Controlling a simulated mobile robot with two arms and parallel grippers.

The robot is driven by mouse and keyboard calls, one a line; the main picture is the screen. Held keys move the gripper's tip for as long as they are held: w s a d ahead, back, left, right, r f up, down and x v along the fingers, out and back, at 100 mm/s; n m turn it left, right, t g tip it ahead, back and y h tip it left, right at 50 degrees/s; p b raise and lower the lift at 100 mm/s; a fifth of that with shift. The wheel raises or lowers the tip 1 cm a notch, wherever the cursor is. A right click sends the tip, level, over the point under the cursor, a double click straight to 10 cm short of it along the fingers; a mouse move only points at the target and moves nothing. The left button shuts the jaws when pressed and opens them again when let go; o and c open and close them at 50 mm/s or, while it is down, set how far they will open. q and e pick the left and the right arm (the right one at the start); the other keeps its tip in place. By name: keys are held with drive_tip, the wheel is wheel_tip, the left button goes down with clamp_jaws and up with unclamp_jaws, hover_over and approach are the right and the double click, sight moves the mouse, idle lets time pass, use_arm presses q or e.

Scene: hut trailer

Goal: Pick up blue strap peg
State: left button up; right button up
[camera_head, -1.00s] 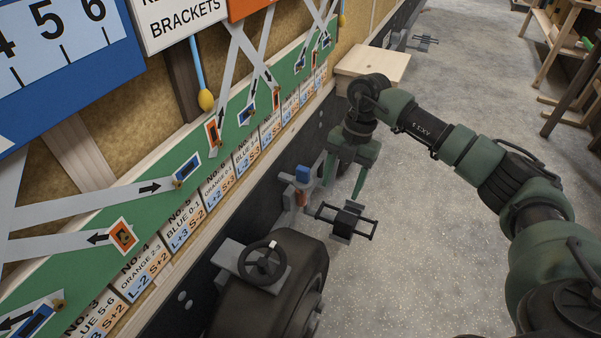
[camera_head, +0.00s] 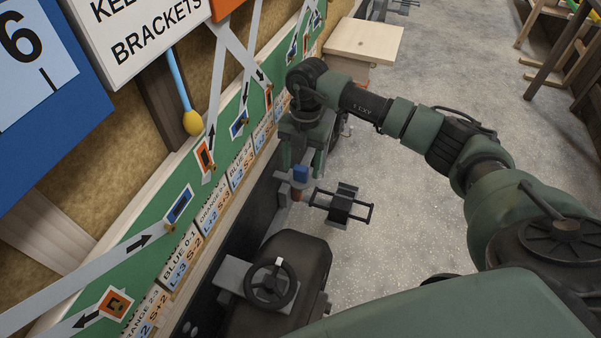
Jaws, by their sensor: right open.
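The blue strap peg (camera_head: 300,174) is a small blue block standing upright on a grey bracket at the side of the trailer. My right gripper (camera_head: 302,163) is open and points down, close above the peg in the picture. One green finger shows on each side of the peg. I cannot tell whether either finger touches it or how far down they reach around it. My left gripper is out of view.
A black pedal-like frame (camera_head: 342,206) sticks out right of the peg. A dark wheel housing with a handwheel (camera_head: 271,284) stands nearer. The green board (camera_head: 176,195) with labels runs along the left. A wooden box (camera_head: 364,41) stands behind; the floor (camera_head: 440,110) at right is open.

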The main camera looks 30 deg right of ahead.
sight(301, 180)
drive_tip(key=shift+a+f, duration=0.1)
drive_tip(key=shift+f, duration=0.9)
drive_tip(key=shift+s+f, duration=0.1)
drive_tip(key=shift+f, duration=0.05)
clamp_jaws()
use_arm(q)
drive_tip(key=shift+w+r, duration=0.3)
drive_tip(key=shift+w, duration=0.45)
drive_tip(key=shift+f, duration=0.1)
